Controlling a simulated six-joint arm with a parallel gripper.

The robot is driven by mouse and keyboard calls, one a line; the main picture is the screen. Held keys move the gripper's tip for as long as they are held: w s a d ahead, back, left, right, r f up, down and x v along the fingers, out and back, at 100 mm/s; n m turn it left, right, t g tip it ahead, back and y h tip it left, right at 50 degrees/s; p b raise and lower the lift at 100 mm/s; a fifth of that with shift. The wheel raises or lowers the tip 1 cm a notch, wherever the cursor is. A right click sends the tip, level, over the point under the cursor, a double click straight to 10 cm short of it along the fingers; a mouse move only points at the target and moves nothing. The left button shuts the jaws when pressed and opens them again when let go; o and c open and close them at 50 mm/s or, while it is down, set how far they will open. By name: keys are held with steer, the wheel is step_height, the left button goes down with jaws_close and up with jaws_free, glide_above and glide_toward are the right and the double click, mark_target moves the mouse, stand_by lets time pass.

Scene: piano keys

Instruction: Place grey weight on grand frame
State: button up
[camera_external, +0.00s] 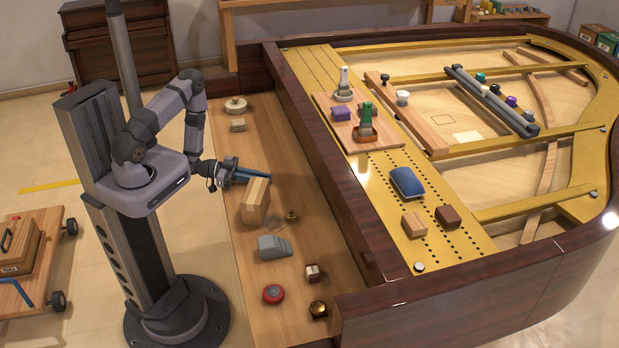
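The grey weight (274,247), a wedge-like grey block, sits on the wooden key bed (245,290), toward the front. The grand frame (460,243) is the gold metal plate with rows of small holes, to the right beyond the dark wooden rail. My gripper (262,177) is over the key bed, behind the grey weight and apart from it. Its bluish fingers point right, just behind the top of a light wooden block (254,203). It is too small in this view to tell whether the fingers are open or touch the block.
A red round piece (273,294), a brass ball (318,309) and a small white-and-brown block (313,272) lie near the weight. The dark rail (335,170) stands between bed and frame. On the frame are a blue cushion (407,182) and two blocks (414,224), with bare plate around them.

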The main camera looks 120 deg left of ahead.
steer(key=o, duration=0.4)
steer(key=shift+r, duration=0.25)
steer(key=shift+s+d+p, duration=0.15)
steer(key=shift+s+p, duration=0.15)
steer(key=shift+s, duration=0.3)
steer(key=shift+v, duration=1.05)
step_height(320, 180, up, 5)
steer(key=p, duration=0.4)
steer(key=shift+w+p, duration=0.15)
steer(key=shift+p, duration=0.2)
steer(key=shift+r+p, duration=0.8)
steer(key=shift+r, duration=0.2)
steer(key=shift+o, duration=0.6)
